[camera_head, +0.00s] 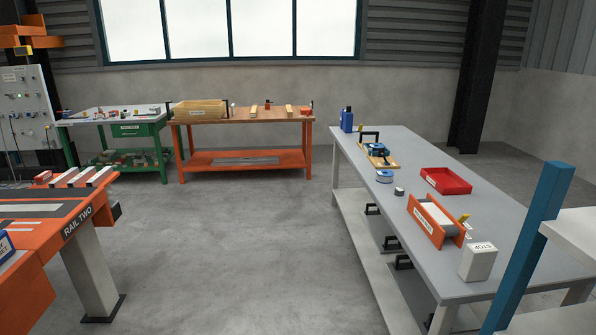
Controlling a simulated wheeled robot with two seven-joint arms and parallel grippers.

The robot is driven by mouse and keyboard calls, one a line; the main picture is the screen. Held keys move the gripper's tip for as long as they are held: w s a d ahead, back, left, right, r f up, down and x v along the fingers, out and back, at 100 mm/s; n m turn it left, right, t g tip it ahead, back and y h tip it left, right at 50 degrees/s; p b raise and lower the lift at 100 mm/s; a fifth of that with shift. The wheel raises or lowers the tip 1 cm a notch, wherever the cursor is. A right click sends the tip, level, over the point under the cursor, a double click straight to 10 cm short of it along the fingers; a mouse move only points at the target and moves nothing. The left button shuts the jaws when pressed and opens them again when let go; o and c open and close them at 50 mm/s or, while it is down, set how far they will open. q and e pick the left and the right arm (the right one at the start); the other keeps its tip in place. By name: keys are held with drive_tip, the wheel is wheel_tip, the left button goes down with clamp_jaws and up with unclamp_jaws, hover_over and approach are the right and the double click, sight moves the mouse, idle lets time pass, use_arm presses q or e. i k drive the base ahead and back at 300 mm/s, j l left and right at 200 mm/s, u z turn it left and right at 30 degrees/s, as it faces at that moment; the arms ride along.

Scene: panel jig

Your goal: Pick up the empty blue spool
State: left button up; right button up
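A small blue and pale round piece (385,176), which looks like the blue spool, stands on the grey bench (462,215) at the right, near its left edge. It is too small to tell whether anything is wound on it. Neither of my grippers is in view.
Near the round piece are a small grey cylinder (399,191), a wooden board (388,160) with a blue device (377,149), a red tray (446,181), an orange-sided holder (432,221) and a white STOP block (478,262). A blue bottle (347,120) stands farther back. The middle floor is clear.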

sight(376, 149)
drive_tip(key=i, duration=5.05)
drive_tip(key=i+j+z, duration=0.1)
drive_tip(key=i+z, duration=0.25)
drive_tip(key=i, duration=0.7)
drive_tip(key=i+l+z, duration=0.1)
drive_tip(key=i+z, duration=0.15)
drive_tip(key=z, duration=0.25)
drive_tip(key=i+z, duration=0.25)
drive_tip(key=z, duration=0.25)
drive_tip(key=i+j+z, duration=0.15)
drive_tip(key=z, duration=0.35)
drive_tip(key=i+z, duration=0.6)
drive_tip(key=k, duration=0.05)
